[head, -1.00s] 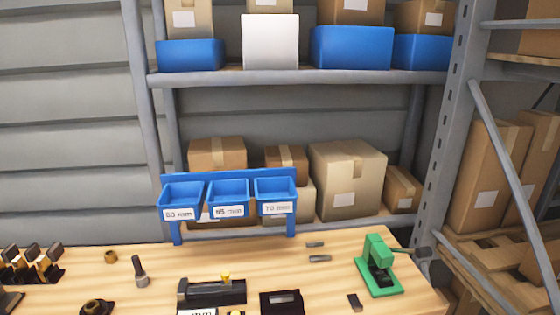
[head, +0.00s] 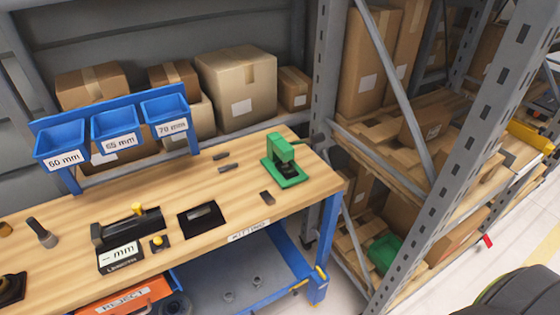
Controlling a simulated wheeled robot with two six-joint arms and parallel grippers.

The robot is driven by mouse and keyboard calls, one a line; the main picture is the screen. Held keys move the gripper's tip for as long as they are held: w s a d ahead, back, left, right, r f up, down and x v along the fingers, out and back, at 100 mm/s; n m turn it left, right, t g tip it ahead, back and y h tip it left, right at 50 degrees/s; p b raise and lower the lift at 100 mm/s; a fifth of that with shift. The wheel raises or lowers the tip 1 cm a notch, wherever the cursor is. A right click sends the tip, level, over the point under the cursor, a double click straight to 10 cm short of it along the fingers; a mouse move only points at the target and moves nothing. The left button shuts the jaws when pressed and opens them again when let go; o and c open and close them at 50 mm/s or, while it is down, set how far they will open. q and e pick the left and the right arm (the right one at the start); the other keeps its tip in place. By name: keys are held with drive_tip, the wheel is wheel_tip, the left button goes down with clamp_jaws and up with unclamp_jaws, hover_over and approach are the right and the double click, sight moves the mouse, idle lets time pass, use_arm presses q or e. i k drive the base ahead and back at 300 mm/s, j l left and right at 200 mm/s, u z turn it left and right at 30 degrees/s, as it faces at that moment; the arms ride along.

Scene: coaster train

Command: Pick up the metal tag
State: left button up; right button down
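No piece is clearly marked as the metal tag. Candidates on the wooden workbench (head: 70,205) are a small dark flat plate (head: 267,198) near the right front edge, and two small grey bars, one farther back (head: 221,156) and one nearer (head: 229,168). A grey metal piece (head: 202,213) lies in a black square holder (head: 187,228) at the front edge. A green hand press (head: 285,165) stands behind the dark plate, near the right end. Neither gripper is in view.
Blue bins labelled 60, 65 and 70 mm (head: 115,128) stand at the back. A length gauge (head: 130,230) with yellow knobs sits left of the holder. An orange reject bin (head: 120,297) is below. A grey shelf post (head: 322,120) rises beyond the right end.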

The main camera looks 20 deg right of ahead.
sight(285, 167)
drive_tip(key=i+l+z, duration=0.1)
drive_tip(key=l+z, duration=0.25)
drive_tip(key=z, duration=0.15)
drive_tip(key=i+l+z, duration=0.1)
drive_tip(key=l+z, duration=0.2)
drive_tip(key=z, duration=0.2)
